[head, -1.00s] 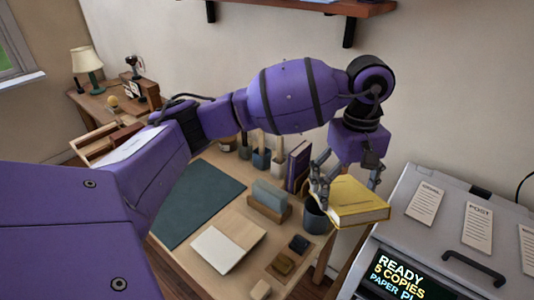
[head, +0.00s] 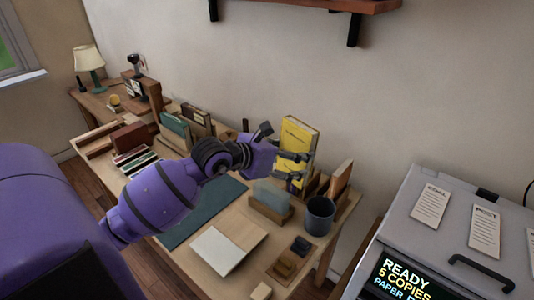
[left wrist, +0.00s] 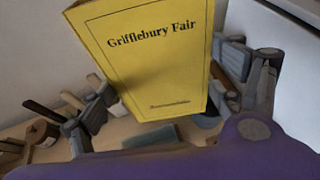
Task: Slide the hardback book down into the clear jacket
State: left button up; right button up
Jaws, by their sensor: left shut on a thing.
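The yellow hardback book (head: 298,134) is upright, its cover lettered "Grifflebury Fair" in the left wrist view (left wrist: 155,60). My left gripper (head: 297,166) is shut on it, with a finger at either side of the book in the left wrist view (left wrist: 165,92). A pale see-through sleeve, seemingly the clear jacket (head: 271,194), stands upright in a wooden holder (head: 268,211) on the desk. The book is behind and above the sleeve in the head view, apart from it. The book's lower end is partly hidden by my gripper. My right gripper is not in view.
A dark cup (head: 319,215) and a brown upright book (head: 341,178) stand right of the holder. A white sheet or pad (head: 220,249) lies in front on the desk. A grey copier (head: 440,220) stands at the right. A wall shelf (head: 310,8) is overhead.

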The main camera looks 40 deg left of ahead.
pick_arm(q)
jog(key=s+a+f+n+t+y, duration=0.1)
jog(key=a+n+t+y, duration=0.1)
jog(key=a, duration=0.4)
jog(key=shift+s+a+f+y, duration=0.2)
jog(key=shift+a+y, duration=0.05)
jog(key=shift+y, duration=0.05)
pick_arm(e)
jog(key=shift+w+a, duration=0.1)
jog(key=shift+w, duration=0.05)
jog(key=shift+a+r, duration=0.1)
pick_arm(q)
notch_tip(320, 180, down, 6)
jog(key=b, duration=0.2)
jog(key=shift+s+r+b, duration=0.1)
jog(key=shift+b, duration=0.3)
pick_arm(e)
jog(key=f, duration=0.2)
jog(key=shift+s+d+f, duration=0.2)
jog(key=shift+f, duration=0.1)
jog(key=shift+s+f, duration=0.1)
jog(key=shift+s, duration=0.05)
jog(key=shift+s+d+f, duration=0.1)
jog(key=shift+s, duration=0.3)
